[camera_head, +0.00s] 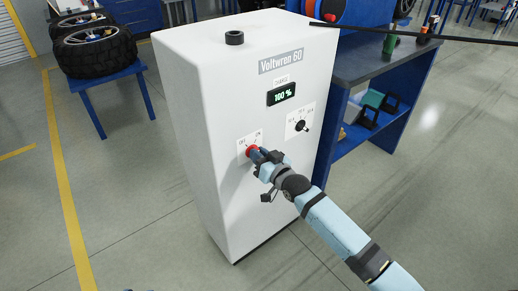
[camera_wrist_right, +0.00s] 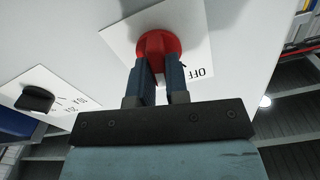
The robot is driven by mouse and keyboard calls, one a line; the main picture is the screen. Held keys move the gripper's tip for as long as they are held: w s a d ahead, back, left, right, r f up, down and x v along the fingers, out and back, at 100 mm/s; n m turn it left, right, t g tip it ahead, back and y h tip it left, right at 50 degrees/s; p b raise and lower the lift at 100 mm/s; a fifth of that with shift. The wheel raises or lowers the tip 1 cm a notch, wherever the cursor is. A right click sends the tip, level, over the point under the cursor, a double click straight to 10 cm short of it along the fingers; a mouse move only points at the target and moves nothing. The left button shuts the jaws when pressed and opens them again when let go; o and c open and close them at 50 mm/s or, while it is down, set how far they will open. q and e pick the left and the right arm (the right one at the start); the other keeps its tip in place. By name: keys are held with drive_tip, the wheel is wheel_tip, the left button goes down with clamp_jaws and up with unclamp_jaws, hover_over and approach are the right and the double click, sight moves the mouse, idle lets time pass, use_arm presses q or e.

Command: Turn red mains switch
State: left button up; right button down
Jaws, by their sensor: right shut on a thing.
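The red mains switch (camera_head: 251,150) is a round red knob on a white label plate on the front of the white Voltwren 60 cabinet (camera_head: 195,130). My right gripper (camera_head: 258,154) is at the knob and shut on it. In the right wrist view the red switch (camera_wrist_right: 158,46) sits between the two dark fingers of the right gripper (camera_wrist_right: 159,68). The word OFF shows on the plate to the right of the knob there. The fingers hide part of the knob, so its setting is hard to read. My left gripper is not in view.
A black rotary knob (camera_head: 301,126) on its own plate is to the right of the red switch. A green display (camera_head: 281,94) above reads 100 %. A blue workbench (camera_head: 375,58) stands close on the right. Tyres (camera_head: 95,47) lie on a blue table at upper left.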

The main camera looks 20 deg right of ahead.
use_arm(q)
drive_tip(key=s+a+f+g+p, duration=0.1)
drive_tip(key=p, duration=0.1)
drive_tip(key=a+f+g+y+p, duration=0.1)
drive_tip(key=p, duration=0.2)
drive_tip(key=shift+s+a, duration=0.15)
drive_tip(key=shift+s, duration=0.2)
use_arm(e)
drive_tip(key=n, duration=0.8)
drive_tip(key=shift+s+a, duration=0.1)
drive_tip(key=shift+a, duration=0.15)
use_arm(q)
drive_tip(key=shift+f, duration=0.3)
use_arm(e)
drive_tip(key=shift+f+n, duration=0.1)
drive_tip(key=shift+n, duration=0.2)
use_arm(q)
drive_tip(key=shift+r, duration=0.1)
use_arm(e)
drive_tip(key=c, duration=1.1)
unclamp_jaws()
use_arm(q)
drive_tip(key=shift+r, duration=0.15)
